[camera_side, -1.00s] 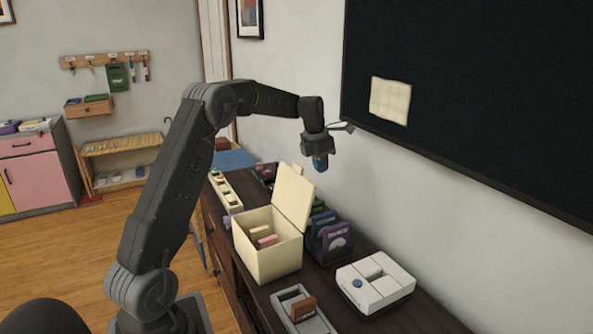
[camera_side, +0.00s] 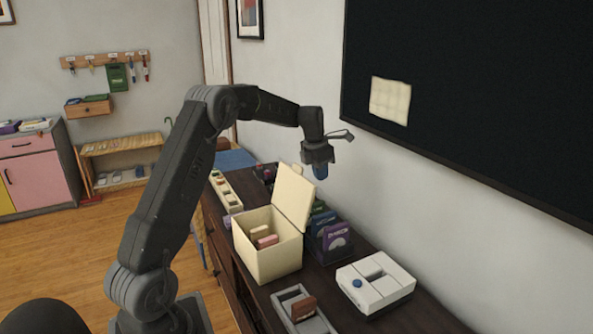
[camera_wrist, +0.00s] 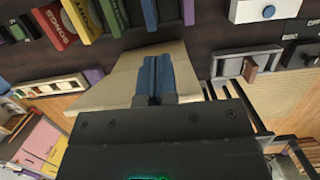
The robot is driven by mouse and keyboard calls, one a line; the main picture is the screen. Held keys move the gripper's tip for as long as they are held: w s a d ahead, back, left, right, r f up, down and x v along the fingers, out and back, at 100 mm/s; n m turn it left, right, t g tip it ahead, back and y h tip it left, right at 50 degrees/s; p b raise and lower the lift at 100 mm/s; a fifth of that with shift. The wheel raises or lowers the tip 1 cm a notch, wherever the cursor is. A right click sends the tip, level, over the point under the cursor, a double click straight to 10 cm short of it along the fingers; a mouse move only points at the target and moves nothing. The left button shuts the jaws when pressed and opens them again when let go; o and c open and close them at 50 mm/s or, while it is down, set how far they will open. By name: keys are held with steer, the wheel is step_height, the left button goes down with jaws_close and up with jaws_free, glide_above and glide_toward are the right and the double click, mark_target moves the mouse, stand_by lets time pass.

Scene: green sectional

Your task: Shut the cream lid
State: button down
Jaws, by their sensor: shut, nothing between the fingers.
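The cream box (camera_side: 268,250) stands on the dark cabinet top with its front opening upward. Its cream lid (camera_side: 294,198) is raised, leaning slightly back from upright along the box's right edge. Inside the box are a pink block (camera_side: 267,241) and other small items. My gripper (camera_side: 320,172) is above and behind the lid, on the wall side, apart from it in the side view. In the wrist view, the blue fingers of my gripper (camera_wrist: 154,75) are together and empty, with the cream lid (camera_wrist: 115,80) behind them.
A white box with a blue knob (camera_side: 376,284) and a grey tray with a brown block (camera_side: 302,308) are nearer. A long cream holder (camera_side: 226,192) lies at the far left.

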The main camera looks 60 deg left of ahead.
mark_target(306, 181)
steer(key=shift+f, duration=1.25)
steer(key=shift+s+d+f, duration=0.1)
steer(key=shift+s, duration=1.1)
steer(key=shift+s+d+f, duration=0.1)
steer(key=shift+s, duration=1.05)
steer(key=s, duration=0.4)
steer(key=shift+s+d+r, duration=0.1)
steer(key=shift+s, duration=0.2)
steer(key=shift+r, duration=0.2)
